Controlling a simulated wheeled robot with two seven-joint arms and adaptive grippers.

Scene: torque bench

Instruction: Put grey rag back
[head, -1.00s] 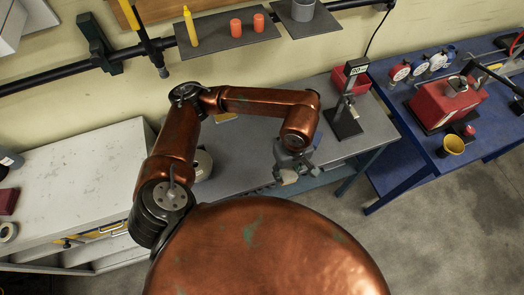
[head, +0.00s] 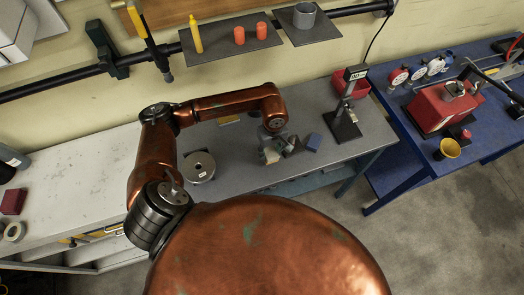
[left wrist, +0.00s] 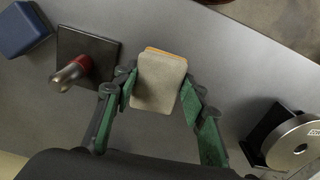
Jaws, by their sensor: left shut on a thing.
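The grey rag (left wrist: 160,85) shows in the left wrist view as a folded, rounded pale grey-beige pad with an orange edge at its far end. My left gripper (left wrist: 158,92) is shut on it, with one green-padded finger at each side. I cannot tell whether the rag touches the bench. My right gripper is not in view.
On the grey bench (head: 240,150), a blue block (head: 314,141) and a black plate (left wrist: 85,50) with a red-and-metal piece lie near the gripper. A round metal disc (head: 198,167) is to the left. A display stand (head: 345,125) and red bin (head: 351,84) are to the right.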

